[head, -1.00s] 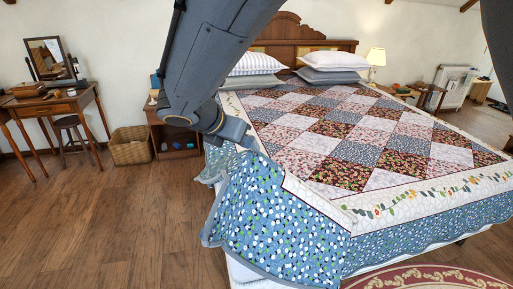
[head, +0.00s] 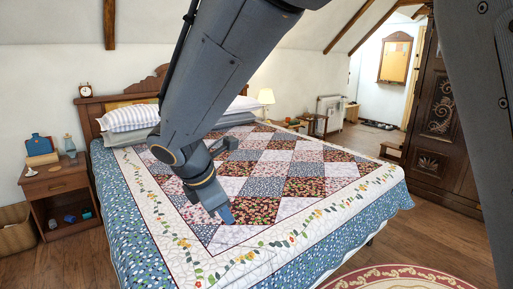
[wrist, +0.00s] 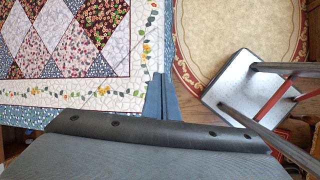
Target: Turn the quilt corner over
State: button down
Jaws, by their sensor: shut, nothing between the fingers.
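The quilt (head: 274,186) is patchwork with a cream flowered band and a blue floral border, spread over the bed. Its visible surface lies flat in the head view, with the border hanging over the sides. My gripper (head: 227,216) is shut and empty, pointing down in front of the patchwork; its height above it is hard to judge. In the wrist view, the quilt (wrist: 66,50) fills the left side, and my shut gripper (wrist: 163,97) lies over its edge near a corner. My wrist hides part of that corner. No folded flap shows now.
A nightstand (head: 56,186) and a basket (head: 14,232) stand left of the bed. Pillows (head: 128,117) lie at the headboard. A carved armoire (head: 436,120) stands to the right. A round rug (head: 400,277) lies on the wooden floor at the bed's foot.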

jog(key=s+d+f+m+g+y, duration=0.1)
jog(key=s+d+f+m, duration=0.2)
jog(key=d+m, duration=0.4)
jog(key=s+d+f+m+g, duration=0.1)
jog(key=s+d+f+m, duration=0.2)
jog(key=d+m, duration=0.5)
jog(key=s+d+f+m+g+y, duration=0.1)
jog(key=s+d+m, duration=0.4)
jog(key=d, duration=0.8)
notch_tip(320, 180, down, 2)
jog(key=shift+m+g+y, duration=0.3)
jog(key=shift+m+g, duration=0.2)
jog(key=shift+m, duration=0.7)
jog(key=c, duration=2.4)
grip_release()
jog(key=shift+s+d+f+m, duration=0.15)
jog(key=shift+s+d+m, duration=0.1)
jog(key=shift+m, duration=0.15)
jog(key=shift+c, duration=0.2)
jog(key=o, duration=0.4)
jog(key=shift+s+d, duration=0.1)
jog(key=shift+s, duration=0.05)
jog(key=shift+c, duration=0.2)
jog(key=o, duration=0.4)
jog(key=shift+c, duration=0.4)
